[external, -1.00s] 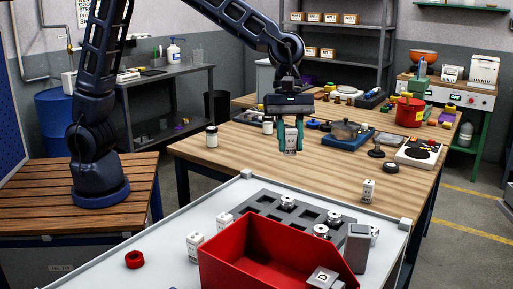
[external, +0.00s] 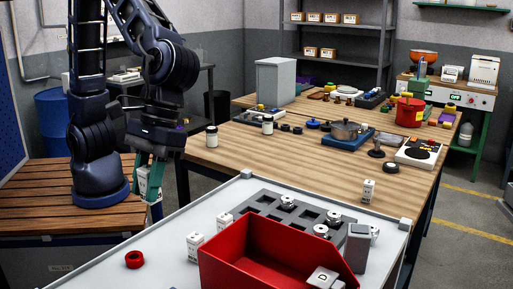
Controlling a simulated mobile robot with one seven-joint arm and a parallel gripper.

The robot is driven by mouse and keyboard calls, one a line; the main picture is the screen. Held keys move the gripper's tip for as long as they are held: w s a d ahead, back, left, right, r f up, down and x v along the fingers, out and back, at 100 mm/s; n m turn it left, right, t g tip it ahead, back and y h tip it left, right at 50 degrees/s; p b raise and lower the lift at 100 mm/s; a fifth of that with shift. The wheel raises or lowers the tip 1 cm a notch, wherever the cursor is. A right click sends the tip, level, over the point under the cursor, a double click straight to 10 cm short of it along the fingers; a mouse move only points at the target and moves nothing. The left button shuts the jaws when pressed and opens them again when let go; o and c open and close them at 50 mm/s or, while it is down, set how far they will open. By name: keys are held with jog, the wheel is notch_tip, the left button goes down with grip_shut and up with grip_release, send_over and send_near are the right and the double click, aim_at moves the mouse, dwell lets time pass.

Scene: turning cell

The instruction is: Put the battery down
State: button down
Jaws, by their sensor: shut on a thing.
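My gripper (external: 151,190) points down at the left, in front of my arm's base and beside the left end of the white-topped table. Its green fingers are shut on a white battery (external: 143,181), partly hidden by the fingers. The battery is in the air as far as I can tell, over or near the slatted wooden bench. Other white batteries stand on the white table (external: 195,243), and one stands on the wooden table (external: 368,190). A grey block with square pockets (external: 265,207) holds several batteries.
A red bin (external: 255,260) stands at the white table's front, with a block marked D at its right. A red ring (external: 135,259) lies at the left on bare white surface (external: 95,270). The slatted bench (external: 40,195) is mostly clear. Jars (external: 212,137) stand on the wooden table.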

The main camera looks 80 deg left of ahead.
notch_tip(320, 180, down, 20)
jog(key=shift+s+r, duration=0.1)
jog(key=shift+s, duration=0.05)
dwell(0.5)
jog(key=c, duration=1.1)
grip_release()
jog(key=shift+f, duration=0.2)
jog(key=v, duration=1.2)
jog(key=shift+r, duration=0.2)
jog(key=w+a+r+m+t, duration=0.25)
jog(key=a+r, duration=0.35)
jog(key=a, duration=0.6)
jog(key=w+a+r+m+t, duration=0.2)
jog(key=w+a+r, duration=0.3)
jog(key=a, duration=0.8)
jog(key=s+a+r+m+t+y, duration=0.1)
jog(key=s+a, duration=0.3)
jog(key=a, duration=0.4)
jog(key=s+a+r+m+t+y, duration=0.1)
jog(key=s+a+r+m, duration=0.1)
jog(key=a, duration=0.6)
jog(key=s+a+r+m+t+y, duration=0.1)
jog(key=s+a+r, duration=0.1)
jog(key=s+a, duration=0.4)
jog(key=shift+s+a+r+m, duration=0.1)
jog(key=shift+a+r+m, duration=0.1)
jog(key=shift+a, duration=0.3)
jog(key=shift+s+a+r+m, duration=0.1)
jog(key=shift+a+r, duration=0.1)
jog(key=shift+a, duration=0.3)
